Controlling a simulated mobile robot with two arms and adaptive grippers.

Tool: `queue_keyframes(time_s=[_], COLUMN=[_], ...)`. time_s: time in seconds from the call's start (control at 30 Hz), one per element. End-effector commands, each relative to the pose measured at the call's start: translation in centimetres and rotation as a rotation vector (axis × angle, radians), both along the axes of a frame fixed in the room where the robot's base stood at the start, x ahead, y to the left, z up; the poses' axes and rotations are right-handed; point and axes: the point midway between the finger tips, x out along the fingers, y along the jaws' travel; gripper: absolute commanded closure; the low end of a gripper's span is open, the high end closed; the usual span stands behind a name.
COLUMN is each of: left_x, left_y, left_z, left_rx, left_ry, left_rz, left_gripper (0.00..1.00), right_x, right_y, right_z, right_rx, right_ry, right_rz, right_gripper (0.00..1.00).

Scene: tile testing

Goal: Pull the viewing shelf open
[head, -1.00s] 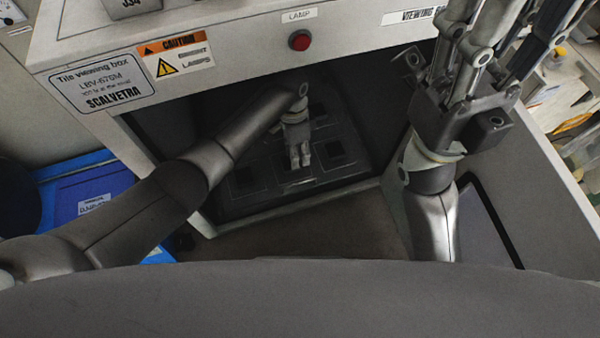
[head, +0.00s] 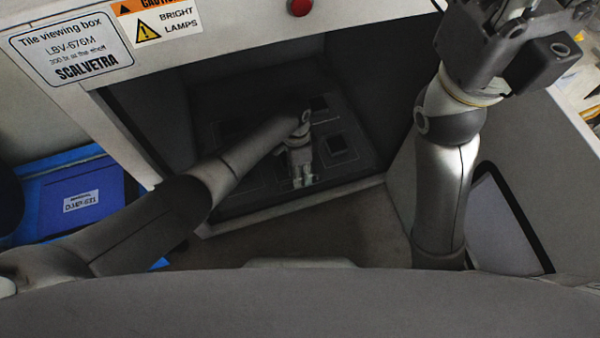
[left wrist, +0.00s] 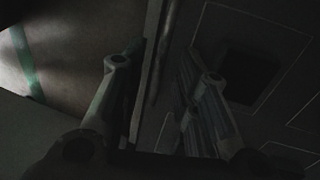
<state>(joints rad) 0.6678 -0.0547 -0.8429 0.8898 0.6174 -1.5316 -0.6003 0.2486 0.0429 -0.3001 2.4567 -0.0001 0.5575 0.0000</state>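The viewing shelf (head: 358,165) is a dark panel with square patches, low inside the open-fronted tile viewing box (head: 225,52). Its pale front edge runs across the opening and appears pushed in. My left gripper (head: 300,180) reaches into the opening, pointing down just by that front edge. In the left wrist view, its two fingers (left wrist: 165,75) are apart, one on each side of the shelf's front edge (left wrist: 150,75); contact is not clear in the dark. My right gripper (head: 510,20) is raised at the upper right, outside the box, its fingers partly cut off.
A blue bin (head: 105,195) stands on the floor left of the box. A red lamp button (head: 299,7) is on the box front above the opening. The box's side walls flank my left arm. Bare floor (head: 320,235) lies in front of the shelf.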

Motion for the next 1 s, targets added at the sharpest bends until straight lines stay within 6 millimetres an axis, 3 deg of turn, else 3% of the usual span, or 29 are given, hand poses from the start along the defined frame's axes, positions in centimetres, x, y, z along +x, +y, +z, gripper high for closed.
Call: queue_keyframes(time_s=[0.23,0.47,1.0], left_x=[-0.03,-0.03,-0.24], left_y=[-0.03,-0.02,0.45], left_z=[-0.01,-0.01,0.18], left_rx=[0.0,0.0,-0.001], left_ry=[0.0,0.0,0.002], left_rz=[0.0,0.0,0.0], left_gripper=[0.71,1.0,1.0], right_x=[-0.03,-0.02,-0.04], right_y=[0.01,0.01,-0.02], right_z=[0.07,0.06,0.61], right_rx=[0.0,0.0,0.002], right_ry=[-0.001,-0.001,-0.003], right_rz=[0.0,0.0,0.002], right_gripper=[0.6,0.6,0.6])
